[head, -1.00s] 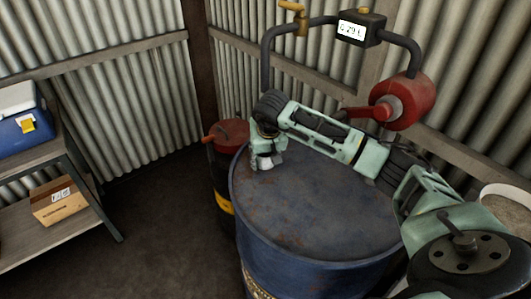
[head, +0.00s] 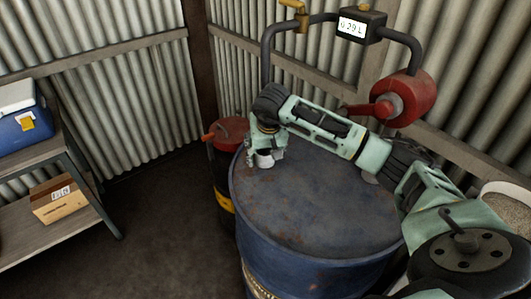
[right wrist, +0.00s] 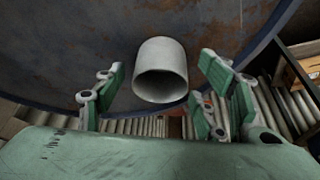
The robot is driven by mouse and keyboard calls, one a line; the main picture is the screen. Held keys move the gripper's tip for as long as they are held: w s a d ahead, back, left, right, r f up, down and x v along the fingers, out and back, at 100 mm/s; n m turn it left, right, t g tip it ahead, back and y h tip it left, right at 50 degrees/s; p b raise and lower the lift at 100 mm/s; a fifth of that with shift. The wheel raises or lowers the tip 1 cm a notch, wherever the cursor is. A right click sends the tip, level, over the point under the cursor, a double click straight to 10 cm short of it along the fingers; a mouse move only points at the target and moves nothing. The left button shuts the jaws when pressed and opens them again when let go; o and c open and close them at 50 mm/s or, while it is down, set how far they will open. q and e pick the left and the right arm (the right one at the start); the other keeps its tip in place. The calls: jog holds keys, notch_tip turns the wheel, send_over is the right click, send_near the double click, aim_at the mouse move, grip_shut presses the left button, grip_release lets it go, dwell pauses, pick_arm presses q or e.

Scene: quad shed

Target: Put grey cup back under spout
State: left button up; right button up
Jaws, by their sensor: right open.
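The grey cup (head: 265,160) stands on the blue drum's lid (head: 320,205) near its far left edge. In the right wrist view the cup (right wrist: 160,72) sits between the spread fingers, its mouth facing the camera, with gaps on both sides. My right gripper (head: 266,152) points down over the cup and is open; it also shows in the right wrist view (right wrist: 155,95). The dark pipe (head: 266,60) comes down behind my right wrist, which hides its lower end, so the spout and its alignment with the cup cannot be seen. My left gripper is not in view.
A red crank pump (head: 405,98) and a meter with a display (head: 361,26) are at the back wall. A brass tap (head: 300,14) tops the pipe. A red-lidded drum (head: 230,130) stands left of the blue drum. Shelves with a cooler (head: 22,125) and carton (head: 58,200) are left.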

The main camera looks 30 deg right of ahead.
jog(key=b+v, duration=0.1)
jog(key=v, duration=1)
